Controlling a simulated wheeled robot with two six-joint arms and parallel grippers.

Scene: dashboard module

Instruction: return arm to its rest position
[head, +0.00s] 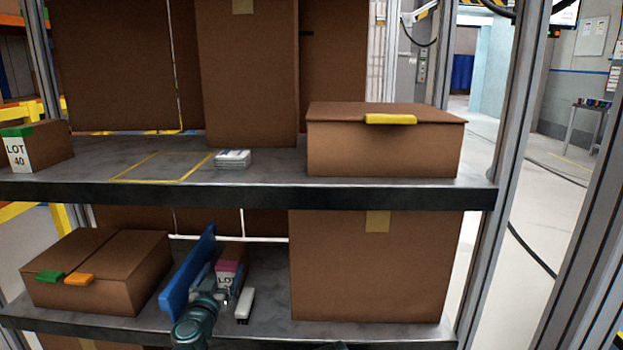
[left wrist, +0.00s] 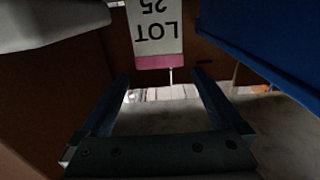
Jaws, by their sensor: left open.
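My left arm reaches from the bottom of the head view to the lower shelf. Its gripper (head: 222,292) is partly hidden by my own wrist, in front of a small brown box with a pink band and a LOT label (head: 229,268). In the left wrist view my left gripper (left wrist: 162,82) is open, with nothing between its fingers. The LOT 25 box (left wrist: 156,30) shows upside down beyond the fingertips. I cannot tell whether they touch it. My right gripper does not show.
A tilted blue panel (head: 187,275) stands close left of my gripper, with a lidded box (head: 110,268) beyond. A white and black item (head: 245,304) lies just right, before a big carton (head: 370,270). The upper shelf's edge (head: 240,194) runs above.

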